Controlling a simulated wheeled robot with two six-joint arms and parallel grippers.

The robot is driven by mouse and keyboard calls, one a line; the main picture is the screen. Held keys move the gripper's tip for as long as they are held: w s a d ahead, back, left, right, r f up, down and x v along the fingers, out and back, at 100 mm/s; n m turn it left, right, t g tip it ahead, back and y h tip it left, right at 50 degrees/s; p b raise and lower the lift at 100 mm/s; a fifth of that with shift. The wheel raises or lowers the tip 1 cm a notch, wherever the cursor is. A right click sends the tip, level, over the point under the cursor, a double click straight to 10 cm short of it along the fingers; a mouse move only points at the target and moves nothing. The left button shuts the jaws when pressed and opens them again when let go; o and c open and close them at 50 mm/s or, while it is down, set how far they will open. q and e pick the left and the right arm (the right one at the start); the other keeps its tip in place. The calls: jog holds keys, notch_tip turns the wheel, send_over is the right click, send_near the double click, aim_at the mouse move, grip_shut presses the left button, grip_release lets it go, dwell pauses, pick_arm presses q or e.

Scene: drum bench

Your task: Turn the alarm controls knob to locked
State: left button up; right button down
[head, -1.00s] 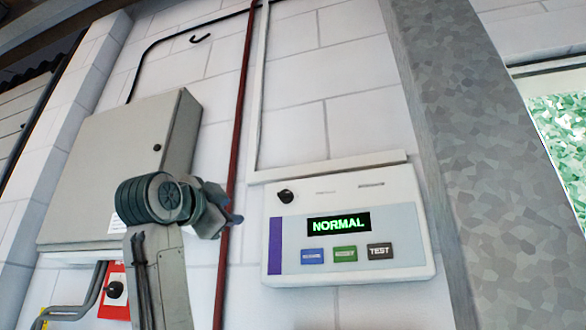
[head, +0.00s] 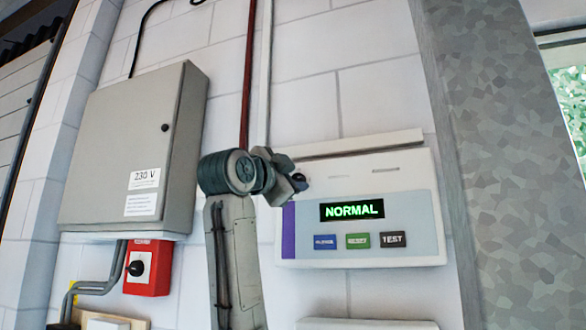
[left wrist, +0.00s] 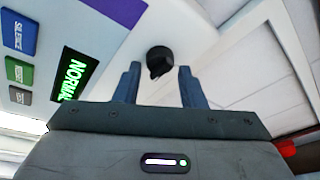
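The alarm panel (head: 410,196) is a white wall box with a green NORMAL display (head: 352,209) and several coloured buttons. Its black controls knob shows in the left wrist view (left wrist: 159,61), near the panel's corner; in the head view my gripper mostly covers it. My left gripper (head: 297,182) is in front of the panel's upper left corner. In the left wrist view its two blue-grey fingers (left wrist: 155,84) are apart, with the knob seen between and just beyond their tips. Contact with the knob cannot be told. My right gripper is not in view.
A grey 230 V cabinet (head: 135,150) hangs on the wall to the left. Below it is a red box (head: 148,267) with a black knob. A red pipe (head: 248,80) runs down the wall, and a grey post (head: 500,150) stands at the right.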

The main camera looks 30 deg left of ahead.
pick_arm(q)
jog(key=shift+w+a+f, duration=0.2)
jog(key=shift+w+a, duration=0.2)
jog(key=shift+w, duration=0.05)
jog(key=shift+d, duration=0.1)
jog(key=c, duration=0.7)
